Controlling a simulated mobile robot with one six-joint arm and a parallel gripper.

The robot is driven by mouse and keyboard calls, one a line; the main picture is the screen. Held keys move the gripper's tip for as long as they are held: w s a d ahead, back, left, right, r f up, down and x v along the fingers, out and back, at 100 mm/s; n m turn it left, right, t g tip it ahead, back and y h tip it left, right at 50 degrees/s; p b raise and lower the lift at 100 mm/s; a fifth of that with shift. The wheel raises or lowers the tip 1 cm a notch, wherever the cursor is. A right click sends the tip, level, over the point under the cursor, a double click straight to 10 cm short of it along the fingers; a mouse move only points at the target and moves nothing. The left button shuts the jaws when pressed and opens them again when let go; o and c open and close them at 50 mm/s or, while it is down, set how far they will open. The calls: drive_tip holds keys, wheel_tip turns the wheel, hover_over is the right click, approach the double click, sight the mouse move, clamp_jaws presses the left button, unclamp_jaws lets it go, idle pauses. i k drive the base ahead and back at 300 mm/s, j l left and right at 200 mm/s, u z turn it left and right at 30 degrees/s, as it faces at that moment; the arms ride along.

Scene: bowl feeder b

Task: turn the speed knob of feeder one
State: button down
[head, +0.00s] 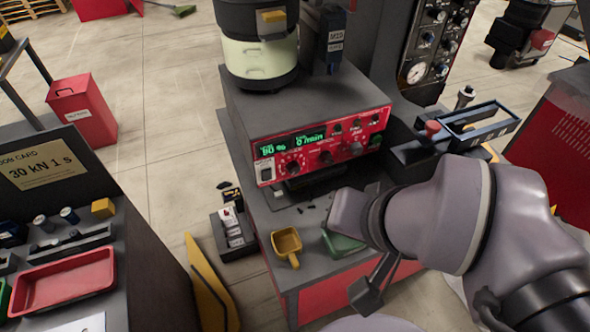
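A red control panel (312,146) fronts the dark grey feeder box in the middle of the head view. My arm comes in from the lower right. My gripper (366,294) is below the panel, apart from it, partly hidden by my wrist; its opening is unclear.
A pale green and black bowl unit (260,50) stands on the box. A yellow scoop (287,244) and a green tray (341,243), partly covered by my arm, lie on the ledge below. A black frame (478,125) stands right of the panel.

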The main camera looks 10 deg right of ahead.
sight(293, 168)
drive_tip(key=j+u, duration=0.15)
drive_tip(key=j, duration=0.25)
drive_tip(key=i+j+u, duration=0.1)
drive_tip(key=j, duration=0.3)
drive_tip(key=i+j+u, duration=0.15)
drive_tip(key=j, duration=0.25)
drive_tip(key=k+j, duration=0.05)
